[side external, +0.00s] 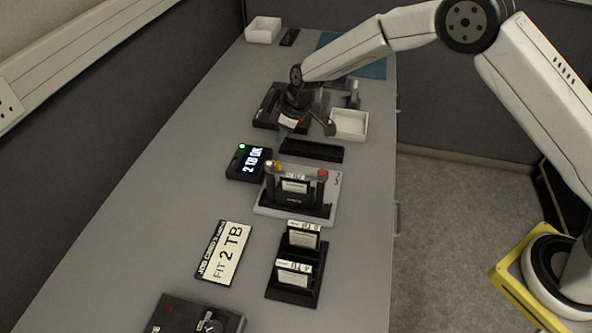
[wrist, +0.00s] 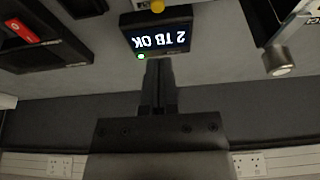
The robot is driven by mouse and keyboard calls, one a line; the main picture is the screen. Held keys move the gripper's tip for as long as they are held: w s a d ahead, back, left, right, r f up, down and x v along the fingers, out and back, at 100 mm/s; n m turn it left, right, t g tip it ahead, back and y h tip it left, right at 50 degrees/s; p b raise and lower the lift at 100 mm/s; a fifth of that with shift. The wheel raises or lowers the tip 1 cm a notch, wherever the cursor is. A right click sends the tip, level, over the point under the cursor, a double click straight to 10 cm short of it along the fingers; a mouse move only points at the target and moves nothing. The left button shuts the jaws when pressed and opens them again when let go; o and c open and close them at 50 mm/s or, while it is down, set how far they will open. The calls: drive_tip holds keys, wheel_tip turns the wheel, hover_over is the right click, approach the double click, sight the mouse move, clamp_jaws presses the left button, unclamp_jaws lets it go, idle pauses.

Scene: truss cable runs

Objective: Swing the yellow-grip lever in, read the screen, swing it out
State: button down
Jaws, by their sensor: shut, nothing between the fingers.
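The dock (side external: 296,205) is a light plate with a black cradle holding a labelled drive (side external: 294,186). The lever's yellow grip (side external: 278,165) is at the dock's back left, near the screen; a yellow knob (wrist: 157,6) also shows at the wrist view's top edge. A red knob (side external: 323,174) is at the dock's right. The small black screen (side external: 252,161) reads "2 TB OK" with a green light lit; it shows upside down in the wrist view (wrist: 158,38). My gripper (wrist: 158,66) is shut and empty, apart from the grip; its tips are hard to make out from the side.
A card (side external: 223,252) reads "FIT 2 TB". A black rack (side external: 293,291) holds two labelled drives. A black tray (side external: 312,150) and white box (side external: 349,124) lie behind the dock, near my gripper. A dark box (side external: 172,316) is at the front. The bench's left side is clear.

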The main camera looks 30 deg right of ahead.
drive_tip(key=shift+x, duration=5)
